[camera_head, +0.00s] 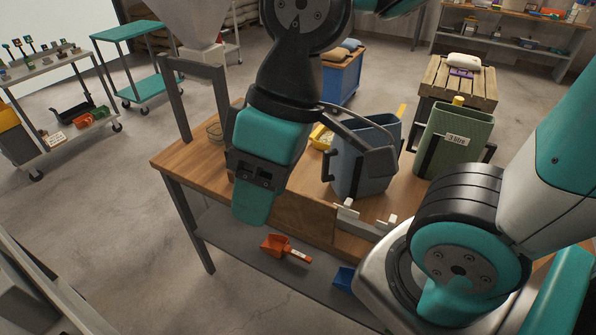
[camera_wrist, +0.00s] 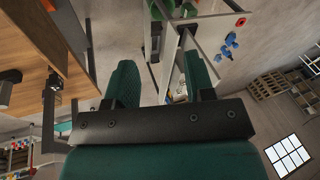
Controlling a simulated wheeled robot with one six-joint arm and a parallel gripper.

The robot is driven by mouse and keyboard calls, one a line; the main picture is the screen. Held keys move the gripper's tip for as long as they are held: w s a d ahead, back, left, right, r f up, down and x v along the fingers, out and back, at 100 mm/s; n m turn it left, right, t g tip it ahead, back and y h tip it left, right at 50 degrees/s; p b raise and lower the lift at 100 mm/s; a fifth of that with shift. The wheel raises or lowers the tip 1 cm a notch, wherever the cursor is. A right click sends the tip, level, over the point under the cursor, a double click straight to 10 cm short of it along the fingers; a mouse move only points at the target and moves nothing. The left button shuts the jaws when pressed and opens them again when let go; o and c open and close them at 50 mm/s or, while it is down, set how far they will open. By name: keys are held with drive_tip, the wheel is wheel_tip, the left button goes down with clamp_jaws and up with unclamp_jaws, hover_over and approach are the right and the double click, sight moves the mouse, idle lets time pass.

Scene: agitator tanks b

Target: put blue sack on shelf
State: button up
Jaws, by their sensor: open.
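A small grey-blue sack (camera_head: 351,44) lies on top of a blue cabinet (camera_head: 343,78) behind the workbench, and a second bluish item beside it is partly hidden by my arm. A rack shelf with stacked sacks (camera_head: 216,22) stands at the back, partly hidden by a hopper. My gripper (camera_head: 252,206) hangs at the front of the workbench, well apart from the blue sack. In the wrist view its two teal fingers (camera_wrist: 160,80) are spread, with nothing between them. I cannot make out the sack in the wrist view.
The wooden workbench (camera_head: 180,160) carries a blue-grey bin (camera_head: 362,165) and a green bin (camera_head: 455,140). A red scoop (camera_head: 279,247) lies on its lower shelf. A green cart (camera_head: 130,31) stands left; floor between is clear.

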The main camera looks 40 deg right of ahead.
drive_tip(key=w+d+f+n+h+b, duration=0.1)
drive_tip(key=w+d+f+h+b, duration=0.1)
drive_tip(key=w+d, duration=0.35)
drive_tip(key=n+g+h+b, duration=0.2)
drive_tip(key=n+h+b, duration=0.3)
drive_tip(key=h, duration=0.1)
approach(325, 152)
drive_tip(key=x, duration=0.6)
drive_tip(key=shift+s+d+r+p, duration=0.15)
drive_tip(key=shift+d+p, duration=0.1)
drive_tip(key=shift+p, duration=0.15)
drive_tip(key=shift+w+a+p+x, duration=0.15)
drive_tip(key=shift+p+x, duration=0.3)
drive_tip(key=shift+x, duration=1.05)
drive_tip(key=shift+w+a+p+x, duration=0.15)
drive_tip(key=shift+p+x, duration=0.25)
drive_tip(key=shift+x, duration=1.15)
clamp_jaws()
